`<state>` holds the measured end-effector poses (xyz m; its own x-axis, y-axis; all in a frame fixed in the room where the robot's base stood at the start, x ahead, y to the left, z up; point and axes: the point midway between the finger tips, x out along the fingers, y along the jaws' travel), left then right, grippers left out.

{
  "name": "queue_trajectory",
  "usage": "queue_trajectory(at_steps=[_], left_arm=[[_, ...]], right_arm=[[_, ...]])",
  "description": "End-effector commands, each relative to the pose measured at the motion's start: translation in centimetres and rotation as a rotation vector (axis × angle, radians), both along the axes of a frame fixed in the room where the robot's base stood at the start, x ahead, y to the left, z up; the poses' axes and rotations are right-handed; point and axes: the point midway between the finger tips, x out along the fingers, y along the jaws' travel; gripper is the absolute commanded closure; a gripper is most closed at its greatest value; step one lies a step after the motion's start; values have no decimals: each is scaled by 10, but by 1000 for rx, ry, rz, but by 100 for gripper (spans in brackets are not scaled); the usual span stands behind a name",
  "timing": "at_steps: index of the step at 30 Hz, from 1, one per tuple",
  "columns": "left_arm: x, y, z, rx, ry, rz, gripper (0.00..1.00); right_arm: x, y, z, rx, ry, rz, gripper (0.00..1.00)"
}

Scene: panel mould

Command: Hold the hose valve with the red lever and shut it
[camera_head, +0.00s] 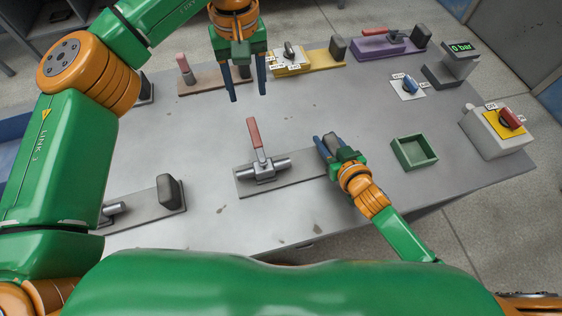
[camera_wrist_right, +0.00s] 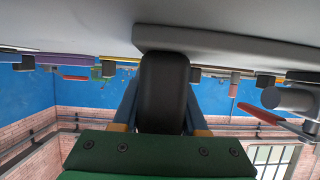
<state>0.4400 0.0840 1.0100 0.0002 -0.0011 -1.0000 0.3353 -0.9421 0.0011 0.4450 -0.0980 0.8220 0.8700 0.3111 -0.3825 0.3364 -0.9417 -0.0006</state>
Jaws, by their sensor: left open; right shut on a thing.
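The hose valve (camera_head: 268,172) is a grey metal pipe piece on a flat grey plate in the middle of the table. Its red lever (camera_head: 256,136) points away from me, across the pipe's line, in the head view. In the right wrist view, the lever (camera_wrist_right: 262,113) shows at the right. My right gripper (camera_head: 328,143) is shut on the black grip post (camera_wrist_right: 163,85) at the right end of that plate. In the head view the gripper mostly hides the post. My left gripper (camera_head: 248,97) is open and empty, fingers down, behind the lever's tip and apart from it.
Behind stand a brown plate with a reddish lever (camera_head: 184,68), a yellow plate (camera_head: 315,62) and a purple plate (camera_head: 375,47). At right are a green tray (camera_head: 414,165), a blue knob (camera_head: 410,84), a gauge reading 0 bar (camera_head: 460,48) and a red-knob box (camera_head: 487,135).

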Motion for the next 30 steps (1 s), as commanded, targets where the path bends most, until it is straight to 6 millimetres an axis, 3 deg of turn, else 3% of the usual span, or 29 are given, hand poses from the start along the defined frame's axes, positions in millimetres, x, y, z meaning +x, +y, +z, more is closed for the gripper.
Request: queue_trajectory(at_steps=[7,8,11,12,22,30], left_arm=[[0,0,0,0,0,0,43],[0,0,0,0,0,1,43],[0,0,-1,0,0,1,43],[0,0,-1,0,0,1,43],[0,0,-1,0,0,1,43],[0,0,-1,0,0,1,43]], right_arm=[[0,0,0,0,0,0,100],[0,0,0,0,0,0,52],[0,0,0,0,0,0,25],[0,0,0,0,0,0,23],[-6,-2,2,0,2,0,23],[-69,-24,28,0,5,1,23]])
